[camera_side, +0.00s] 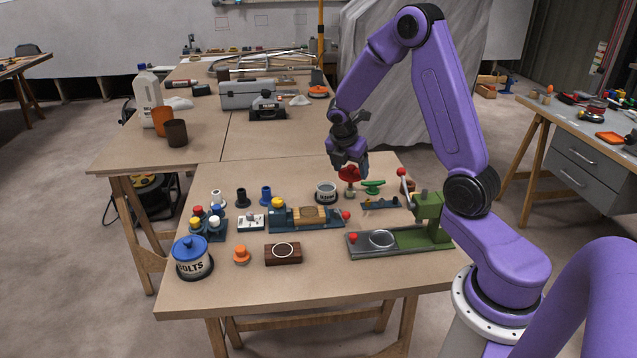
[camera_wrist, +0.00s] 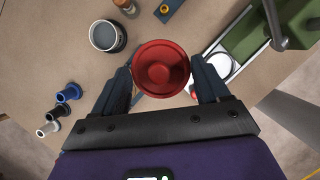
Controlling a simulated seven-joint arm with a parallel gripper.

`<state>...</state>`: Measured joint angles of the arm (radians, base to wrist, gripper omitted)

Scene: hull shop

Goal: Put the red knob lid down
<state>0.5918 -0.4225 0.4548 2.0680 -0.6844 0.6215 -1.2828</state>
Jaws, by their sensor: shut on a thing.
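The red knob lid (camera_wrist: 161,68) is round with a raised centre, and sits between the fingers of my gripper (camera_wrist: 163,84) in the wrist view. In the side view my gripper (camera_side: 349,166) points down, shut on the red lid (camera_side: 349,175), and holds it above the back right of the near table. An open grey tin (camera_side: 326,192) with a pale label stands left of and below the lid. The tin also shows up and left of the lid in the wrist view (camera_wrist: 107,36), apart from it. The lid's underside is hidden.
A green press (camera_side: 428,224) with a red-ended lever stands to the right. A toy-like vise (camera_side: 306,217), small pegs (camera_side: 242,197), a blue-lidded BOLTS canister (camera_side: 193,258) and a wooden block (camera_side: 283,254) lie to the left and front. The table's front strip (camera_side: 310,290) is clear.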

